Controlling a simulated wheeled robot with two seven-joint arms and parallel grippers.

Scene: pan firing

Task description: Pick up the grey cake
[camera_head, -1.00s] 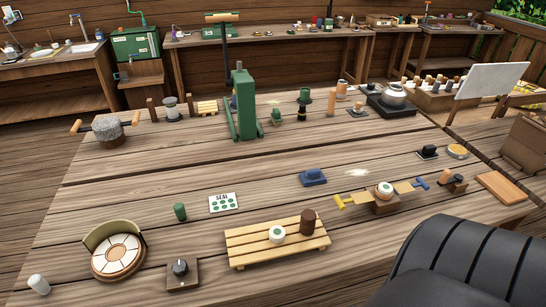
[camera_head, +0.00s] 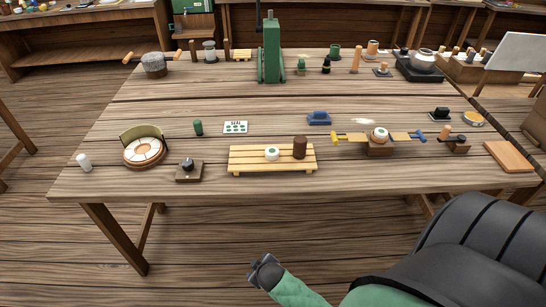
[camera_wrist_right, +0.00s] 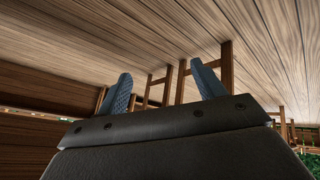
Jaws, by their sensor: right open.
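I cannot tell for sure which piece is the grey cake. A small pale round piece with a green mark (camera_head: 272,153) sits on a slatted wooden rack (camera_head: 243,165), left of a dark brown cylinder (camera_head: 300,147). A similar pale round piece (camera_head: 380,134) sits on a small wooden stand to the right. A pale cylinder (camera_head: 84,162) stands at the table's front left corner. My right gripper (camera_head: 264,263) is below and in front of the table's front edge, far from these pieces. In the right wrist view its blue fingers (camera_wrist_right: 163,92) are apart with nothing between them. My left gripper is out of view.
A round segmented dish (camera_head: 144,152), a dark knob on a block (camera_head: 188,170), a green cylinder (camera_head: 198,127) and a seal card (camera_head: 235,127) stand near the rack. A green press (camera_head: 271,50) stands behind.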

